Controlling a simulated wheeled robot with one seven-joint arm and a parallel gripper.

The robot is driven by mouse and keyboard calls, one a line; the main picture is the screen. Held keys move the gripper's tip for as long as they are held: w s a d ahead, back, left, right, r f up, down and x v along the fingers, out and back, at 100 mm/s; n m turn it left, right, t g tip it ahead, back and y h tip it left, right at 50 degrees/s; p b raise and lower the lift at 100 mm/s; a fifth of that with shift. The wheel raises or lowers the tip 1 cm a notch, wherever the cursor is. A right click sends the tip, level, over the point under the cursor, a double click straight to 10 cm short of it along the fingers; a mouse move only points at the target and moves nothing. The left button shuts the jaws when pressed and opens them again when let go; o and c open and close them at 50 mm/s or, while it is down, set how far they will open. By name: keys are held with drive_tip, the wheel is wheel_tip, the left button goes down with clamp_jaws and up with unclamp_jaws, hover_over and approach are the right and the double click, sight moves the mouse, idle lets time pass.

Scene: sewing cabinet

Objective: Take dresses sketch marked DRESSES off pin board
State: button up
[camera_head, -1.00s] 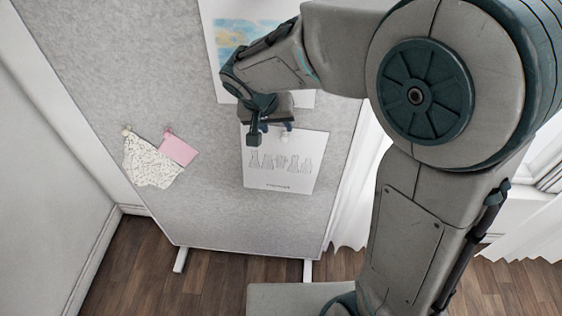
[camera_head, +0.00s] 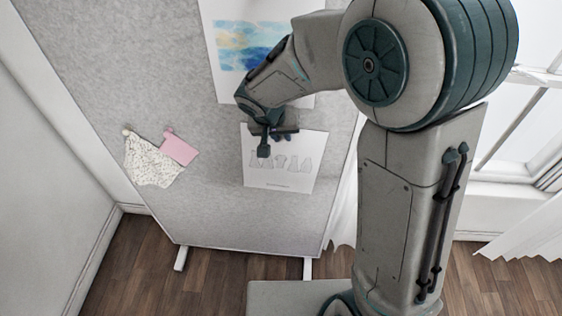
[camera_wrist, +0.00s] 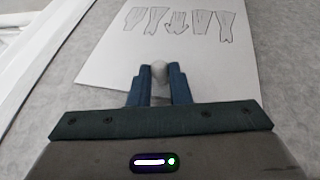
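The dresses sketch (camera_head: 280,172) is a white sheet with a row of outlined garments, flat against the grey pin board. Its small caption cannot be read. The wrist view shows the sheet (camera_wrist: 225,65) upside down, with part hidden behind my gripper. A pale round pin (camera_wrist: 159,73) sits at the sheet's edge. My gripper (camera_wrist: 159,85) has its two blue fingers on either side of this pin, close against it, and appears shut on it. In the head view my gripper (camera_head: 281,136) is at the sheet's top edge and hides the pin.
The pin board (camera_head: 215,205) stands on white feet. A watercolour print (camera_head: 226,55) hangs above the sketch. A speckled fabric scrap (camera_head: 150,163) and a pink one (camera_head: 180,149) hang at left. A white curtain (camera_head: 343,215) and window are at right.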

idle(0.3)
drive_tip(key=shift+s+a+r+b, duration=0.1)
drive_tip(key=shift+s+r+b, duration=0.2)
drive_tip(key=shift+s+r, duration=0.05)
wheel_tip(320, 180, up, 6)
drive_tip(key=s+a+b, duration=0.2)
drive_tip(key=s+b, duration=0.1)
drive_tip(key=s, duration=1.6)
drive_tip(key=shift+r+b, duration=0.15)
drive_tip(key=shift+b, duration=0.25)
drive_tip(key=shift+s, duration=0.15)
